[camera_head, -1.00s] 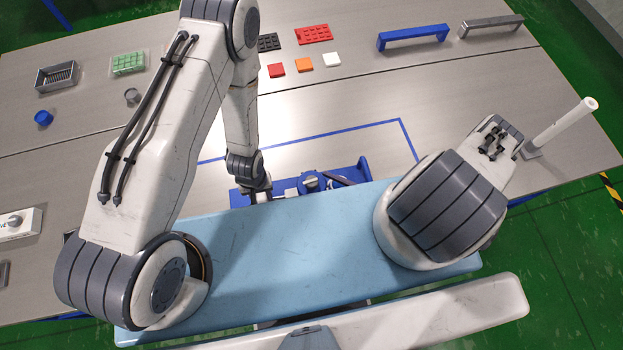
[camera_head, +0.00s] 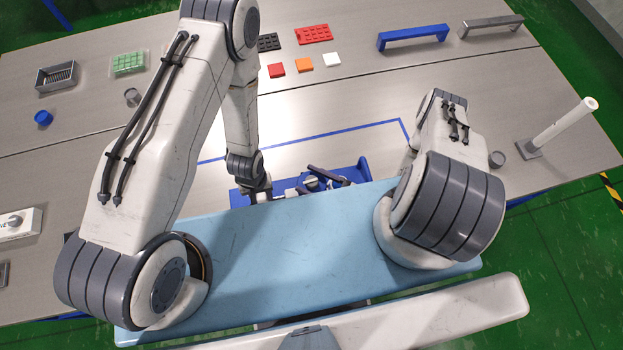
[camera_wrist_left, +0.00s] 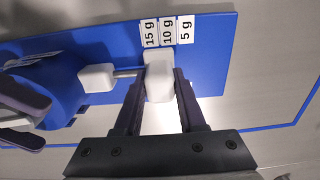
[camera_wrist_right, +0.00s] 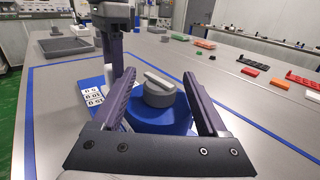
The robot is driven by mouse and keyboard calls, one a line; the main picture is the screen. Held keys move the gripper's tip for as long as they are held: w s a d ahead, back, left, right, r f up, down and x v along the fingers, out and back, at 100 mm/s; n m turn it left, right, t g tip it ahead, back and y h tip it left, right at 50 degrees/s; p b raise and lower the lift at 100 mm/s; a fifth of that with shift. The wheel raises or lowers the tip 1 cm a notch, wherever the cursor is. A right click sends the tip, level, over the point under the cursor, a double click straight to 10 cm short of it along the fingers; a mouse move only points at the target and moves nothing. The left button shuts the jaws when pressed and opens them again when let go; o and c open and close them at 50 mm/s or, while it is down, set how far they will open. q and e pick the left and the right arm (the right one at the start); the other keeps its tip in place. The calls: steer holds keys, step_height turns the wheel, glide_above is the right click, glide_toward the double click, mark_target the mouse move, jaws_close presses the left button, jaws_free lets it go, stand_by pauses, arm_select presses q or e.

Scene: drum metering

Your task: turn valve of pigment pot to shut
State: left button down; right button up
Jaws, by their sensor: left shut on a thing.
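The pigment pot (camera_wrist_right: 160,118) is a blue round body with a grey valve knob (camera_wrist_right: 160,92) on top, which has a raised bar. My right gripper (camera_wrist_right: 159,76) is open, its fingers on either side of the knob with gaps showing. My left gripper (camera_wrist_left: 160,76) is shut on a white block (camera_wrist_left: 160,88) at the end of a short rod, beside labels reading 15 g, 10 g and 5 g (camera_wrist_left: 168,32) on the blue base (camera_wrist_left: 215,60). In the head view the blue base (camera_head: 362,170) is partly hidden by my own body.
Blue (camera_head: 412,37) and grey (camera_head: 490,25) bar handles and coloured tiles (camera_head: 304,64) lie at the back. The table inside the blue outline is mostly clear.

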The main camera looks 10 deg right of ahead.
jaws_close()
steer(key=shift+a+m+t+h, duration=0.1)
steer(key=shift+m+t+h, duration=0.3)
steer(key=shift+m+t, duration=0.1)
steer(key=shift+m+t+h, duration=0.3)
steer(key=shift+t+h, duration=0.1)
steer(key=shift+t, duration=0.1)
steer(key=shift+o, duration=0.3)
jaws_free()
steer(key=shift+s+d, duration=0.5)
steer(key=shift+d, duration=0.35)
steer(key=v, duration=1)
steer(key=shift+s, duration=0.2)
